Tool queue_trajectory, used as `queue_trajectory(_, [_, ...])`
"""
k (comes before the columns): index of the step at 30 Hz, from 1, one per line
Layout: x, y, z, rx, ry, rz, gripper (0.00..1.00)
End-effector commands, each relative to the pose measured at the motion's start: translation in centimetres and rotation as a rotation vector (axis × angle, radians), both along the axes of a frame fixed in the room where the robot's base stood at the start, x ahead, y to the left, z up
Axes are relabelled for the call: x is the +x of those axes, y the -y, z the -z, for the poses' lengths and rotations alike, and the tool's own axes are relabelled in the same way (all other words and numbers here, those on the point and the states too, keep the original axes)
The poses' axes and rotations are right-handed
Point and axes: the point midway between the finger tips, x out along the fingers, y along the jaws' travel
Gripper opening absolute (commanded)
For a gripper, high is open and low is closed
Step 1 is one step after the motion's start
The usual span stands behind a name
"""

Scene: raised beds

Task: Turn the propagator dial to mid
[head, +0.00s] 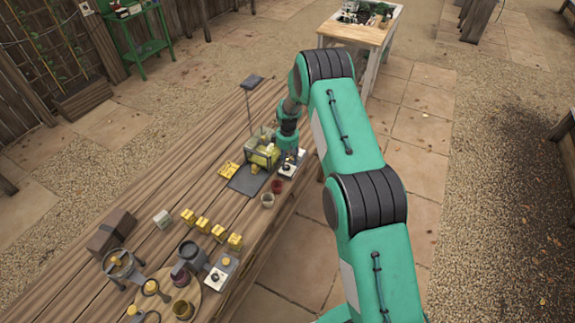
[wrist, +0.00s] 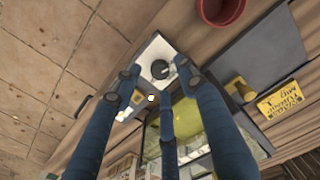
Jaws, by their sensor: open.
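The propagator (head: 262,154) is a clear box with yellow-green contents on the table, beside a dark flat mat. It also shows in the wrist view (wrist: 185,125), partly behind my fingers. Next to it is a white control plate (head: 289,170), also in the wrist view (wrist: 152,50). The dark round dial (wrist: 161,69) sits on this plate; its setting is too small to read. My gripper (head: 289,154) is above the plate. In the wrist view my blue gripper fingers (wrist: 162,82) are spread open around the dial, with no clear contact on it.
A red pot (wrist: 222,8) stands near the plate. A yellow label block (wrist: 282,100) lies by the dark mat (wrist: 262,62). Nearer on the table are several yellow blocks (head: 203,224), another white plate with a dark knob (head: 217,276) and a round board with pots.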

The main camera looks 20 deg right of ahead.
Motion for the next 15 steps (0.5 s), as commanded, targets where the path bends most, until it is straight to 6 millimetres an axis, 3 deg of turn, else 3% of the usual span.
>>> queue_trajectory(6, [0.0, 0.0, 2.0, 0.0, 0.0, 0.0, 0.41])
queue_trajectory(15, [0.0, 0.0, 2.7, 0.0, 0.0, 0.0, 0.41])
